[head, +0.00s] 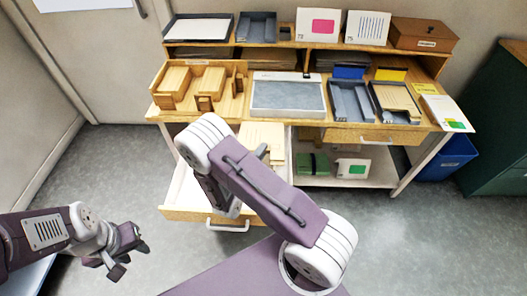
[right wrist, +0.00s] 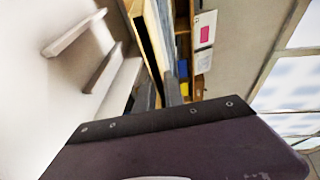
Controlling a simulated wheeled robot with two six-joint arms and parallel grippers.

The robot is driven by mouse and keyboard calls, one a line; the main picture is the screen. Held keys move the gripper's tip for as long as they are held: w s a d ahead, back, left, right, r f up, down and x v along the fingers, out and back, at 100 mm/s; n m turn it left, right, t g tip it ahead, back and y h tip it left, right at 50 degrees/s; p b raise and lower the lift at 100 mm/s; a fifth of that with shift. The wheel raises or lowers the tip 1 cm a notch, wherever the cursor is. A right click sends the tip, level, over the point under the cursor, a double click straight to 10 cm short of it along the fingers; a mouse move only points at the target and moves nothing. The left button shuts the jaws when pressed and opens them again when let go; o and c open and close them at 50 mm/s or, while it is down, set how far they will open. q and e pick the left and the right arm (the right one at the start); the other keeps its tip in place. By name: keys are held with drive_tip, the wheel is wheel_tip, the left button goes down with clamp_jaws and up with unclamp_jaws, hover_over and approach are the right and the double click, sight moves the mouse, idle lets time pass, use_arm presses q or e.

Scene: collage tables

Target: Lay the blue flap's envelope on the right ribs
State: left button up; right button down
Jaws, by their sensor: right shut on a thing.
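My right gripper (head: 262,152) is shut on a flat cream envelope (head: 262,135), beyond my right arm and above the open lower drawer (head: 185,185). In the right wrist view the fingers (right wrist: 159,93) meet a flat tan-edged piece (right wrist: 150,35), which looks like the same envelope edge-on. Pale ribs (right wrist: 75,35) stand below it there, apart from it; my arm hides most of the drawer in the head view. The blue flap (head: 348,72) stands behind a grey tray (head: 350,101) that looks empty. My left gripper (head: 120,256) is open and empty, away from the desk.
A tray with a yellow flap (head: 391,74) holds cream envelopes. A grey-topped pad (head: 287,96) and a wooden organiser (head: 200,84) take up the desktop. A blue bin (head: 449,158) stands right; the floor at left is clear.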

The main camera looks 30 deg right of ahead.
drive_tip(key=shift+d+f+b, duration=0.15)
drive_tip(key=shift+f+b, duration=0.15)
drive_tip(key=shift+f, duration=0.05)
drive_tip(key=f+b, duration=0.3)
drive_tip(key=w+f+b, duration=0.1)
drive_tip(key=f+b, duration=0.2)
drive_tip(key=d+f+b, duration=0.1)
drive_tip(key=f+b, duration=0.2)
drive_tip(key=shift+w+f+b, duration=0.2)
drive_tip(key=shift+w+b, duration=0.2)
drive_tip(key=shift+w+d+f, duration=0.3)
drive_tip(key=shift+w+d, duration=0.1)
drive_tip(key=shift+w, duration=0.2)
drive_tip(key=shift+w+d+f, duration=0.25)
drive_tip(key=shift+w+d, duration=0.15)
drive_tip(key=shift+w, duration=0.2)
drive_tip(key=shift+w+d+f+b, duration=0.25)
drive_tip(key=shift+w+b, duration=0.1)
drive_tip(key=shift+w, duration=0.1)
drive_tip(key=c, duration=1.4)
unclamp_jaws()
drive_tip(key=shift+o, duration=0.2)
drive_tip(key=p+v, duration=0.1)
drive_tip(key=v, duration=0.8)
